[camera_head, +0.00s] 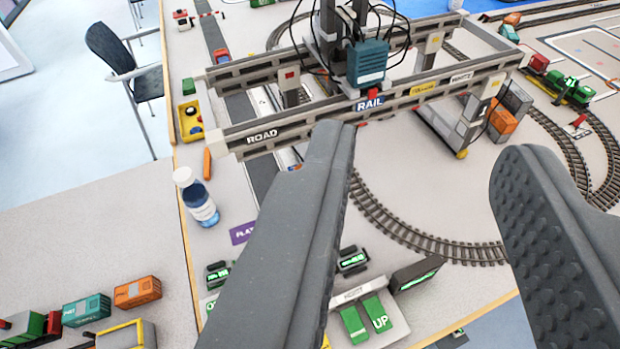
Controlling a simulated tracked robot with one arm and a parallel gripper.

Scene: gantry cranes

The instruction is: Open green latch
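My gripper (430,145) is open and empty, its two dark fingers reaching up over the table. Below, between the fingers, a grey control box (385,328) has green keys (366,318), one reading UP. Small black devices with green faces stand near it: one at its upper left (352,260), one left of the left finger (217,274). A dark block with a green strip (417,274) stands at its upper right. I cannot tell which green part is the latch. The left finger covers part of this area. No finger visibly touches these things.
A gantry crane with a RAIL beam (370,104) and a ROAD end (262,137) stands ahead. Curved track (430,240) runs between the fingers. Toy wagons (137,292) stand lower left. A yellow box with buttons (190,119) sits at the left edge.

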